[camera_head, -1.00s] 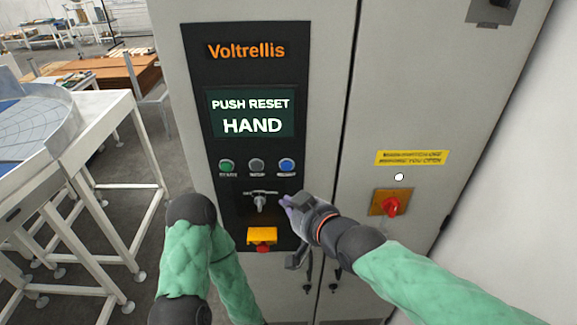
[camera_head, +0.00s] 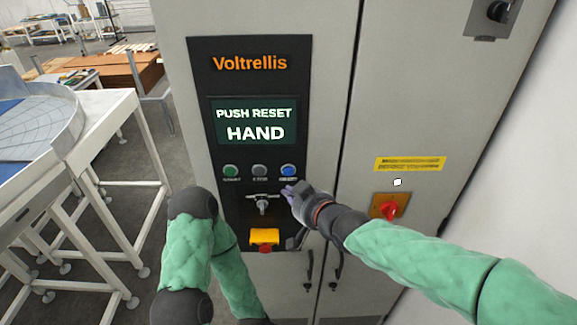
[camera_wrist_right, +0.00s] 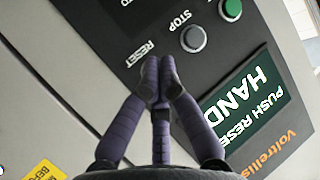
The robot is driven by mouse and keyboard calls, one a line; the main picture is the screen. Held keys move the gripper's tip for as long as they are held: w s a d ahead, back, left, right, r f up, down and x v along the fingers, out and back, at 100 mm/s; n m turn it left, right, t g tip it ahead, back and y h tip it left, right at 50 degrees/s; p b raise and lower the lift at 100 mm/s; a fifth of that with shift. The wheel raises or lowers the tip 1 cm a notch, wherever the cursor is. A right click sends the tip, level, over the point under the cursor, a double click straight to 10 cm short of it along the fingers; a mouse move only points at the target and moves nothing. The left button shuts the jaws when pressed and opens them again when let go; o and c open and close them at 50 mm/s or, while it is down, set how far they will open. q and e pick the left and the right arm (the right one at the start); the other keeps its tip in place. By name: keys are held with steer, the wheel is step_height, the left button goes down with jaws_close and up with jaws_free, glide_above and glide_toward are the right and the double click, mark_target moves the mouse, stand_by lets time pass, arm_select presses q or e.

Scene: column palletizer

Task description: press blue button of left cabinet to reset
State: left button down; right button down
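The left cabinet (camera_head: 320,75) has a black panel marked Voltrellis, with a screen (camera_head: 252,121) reading PUSH RESET and HAND. The blue button (camera_head: 288,170) is the rightmost of three in a row, beside a grey one (camera_head: 260,171) and a green one (camera_head: 231,171). My right gripper (camera_head: 287,189) is just below the blue button in the head view; contact cannot be told. In the right wrist view its fingers (camera_wrist_right: 158,72) are together and empty, near the RESET label (camera_wrist_right: 138,54); the blue button is hidden there. My left gripper is not in view.
Below the buttons are a key-like switch (camera_head: 262,205) and a yellow box with a red part (camera_head: 264,237). The right cabinet door has a red rotary switch (camera_head: 389,210). A white-framed table (camera_head: 112,112) stands at the left.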

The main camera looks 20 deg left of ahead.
mark_target(289, 171)
steer(key=shift+w+a+p, duration=0.3)
steer(key=shift+w+p, duration=0.35)
steer(key=shift+w, duration=0.25)
steer(key=shift+w+a+p, duration=0.25)
steer(key=shift+w+p, duration=0.4)
steer(key=shift+w, duration=0.25)
steer(key=shift+w, duration=0.1)
steer(key=shift+w+a, duration=0.1)
steer(key=shift+w, duration=0.2)
steer(key=shift+w+a+p, duration=0.1)
steer(key=shift+w+p, duration=0.25)
steer(key=shift+p, duration=0.2)
stand_by(0.6)
stand_by(0.3)
steer(key=shift+s+d+b, duration=0.2)
steer(key=shift+s+b, duration=0.5)
steer(key=shift+s, duration=0.1)
